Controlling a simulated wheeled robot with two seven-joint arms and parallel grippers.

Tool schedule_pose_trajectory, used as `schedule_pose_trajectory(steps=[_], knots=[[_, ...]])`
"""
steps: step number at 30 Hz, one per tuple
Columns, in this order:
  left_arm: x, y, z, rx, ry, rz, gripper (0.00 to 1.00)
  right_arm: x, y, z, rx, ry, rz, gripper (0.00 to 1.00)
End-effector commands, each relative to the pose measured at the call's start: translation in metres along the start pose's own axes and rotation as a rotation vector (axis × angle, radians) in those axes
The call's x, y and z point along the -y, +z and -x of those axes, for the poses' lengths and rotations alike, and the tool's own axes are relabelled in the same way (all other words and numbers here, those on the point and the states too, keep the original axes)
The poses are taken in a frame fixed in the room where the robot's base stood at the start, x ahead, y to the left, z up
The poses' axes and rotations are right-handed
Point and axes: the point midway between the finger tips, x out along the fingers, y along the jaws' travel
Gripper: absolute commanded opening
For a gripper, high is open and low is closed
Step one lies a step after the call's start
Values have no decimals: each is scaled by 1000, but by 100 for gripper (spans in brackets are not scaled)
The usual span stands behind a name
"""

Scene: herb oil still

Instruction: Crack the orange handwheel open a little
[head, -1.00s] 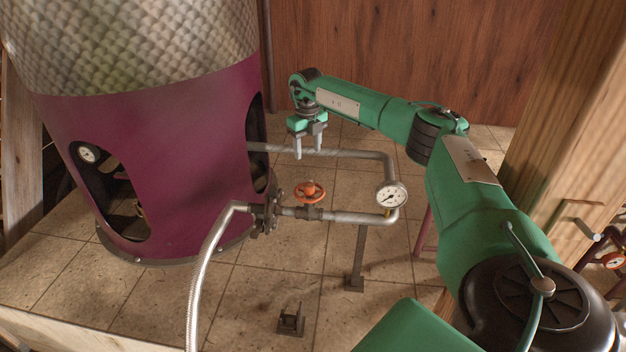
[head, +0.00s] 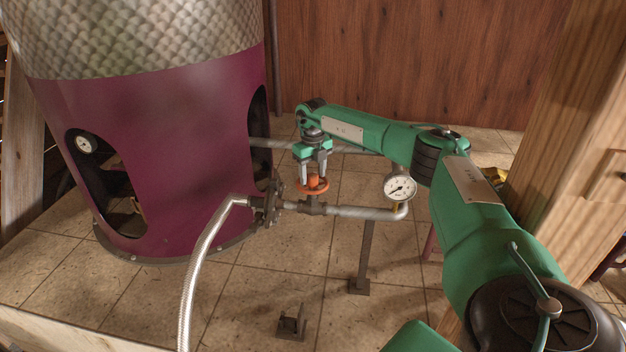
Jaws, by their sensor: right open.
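The orange handwheel (head: 313,189) sits on top of a valve on the lower grey pipe, between the flange and the gauge. My right gripper (head: 313,182) points down directly over the handwheel, with its fingers apart. The fingertips reach down to about the wheel's height, near its rim. I cannot tell whether they touch it. The far part of the wheel is partly hidden by the fingers. My left gripper is not in the head view.
A pressure gauge (head: 400,187) stands on the pipe right of the handwheel. A braided hose (head: 200,270) runs from the flange (head: 268,205) toward the front. The purple still (head: 175,160) fills the left. A pipe support (head: 364,260) and a small bracket (head: 291,323) stand on the tiled floor.

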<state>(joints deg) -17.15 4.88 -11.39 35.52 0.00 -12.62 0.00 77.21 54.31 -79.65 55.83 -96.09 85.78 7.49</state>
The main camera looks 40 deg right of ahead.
Motion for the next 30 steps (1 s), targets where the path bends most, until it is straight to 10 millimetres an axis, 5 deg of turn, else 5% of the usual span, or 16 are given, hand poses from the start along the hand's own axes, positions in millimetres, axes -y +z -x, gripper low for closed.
schedule_pose_trajectory(steps=[9, 16, 30], knots=[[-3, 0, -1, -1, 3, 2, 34, 0, 0, -2, 0, 0, 0, 52], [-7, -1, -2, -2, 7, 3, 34, 0, 0, -2, 0, 0, 0, 9], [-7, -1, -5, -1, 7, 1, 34, 0, 0, -3, 1, -1, 115, 9]])
